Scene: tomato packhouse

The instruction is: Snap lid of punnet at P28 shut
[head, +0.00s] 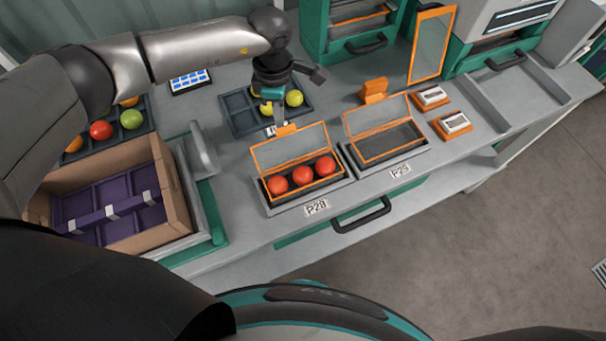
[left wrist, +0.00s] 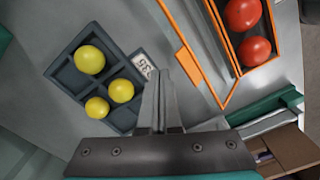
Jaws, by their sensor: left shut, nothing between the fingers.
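The punnet at P28 (head: 311,199) holds several red tomatoes in a row. Its clear, orange-framed lid (head: 290,147) stands open, tilted up at the back edge. An orange tab (head: 286,130) sits at the lid's top edge. My left gripper (head: 279,122) is shut and empty, just behind and above that tab; I cannot tell whether it touches. In the left wrist view the shut fingers (left wrist: 160,100) point toward the table, with the orange lid frame (left wrist: 190,62) and red tomatoes (left wrist: 254,50) to the right. My right gripper is not in view.
A second punnet at P29 (head: 390,154), empty with its lid open, stands right of P28. A dark tray (head: 239,113) of yellow-green tomatoes lies behind. A cardboard box (head: 175,188) with purple trays is at left. Two small devices (head: 452,124) sit at right.

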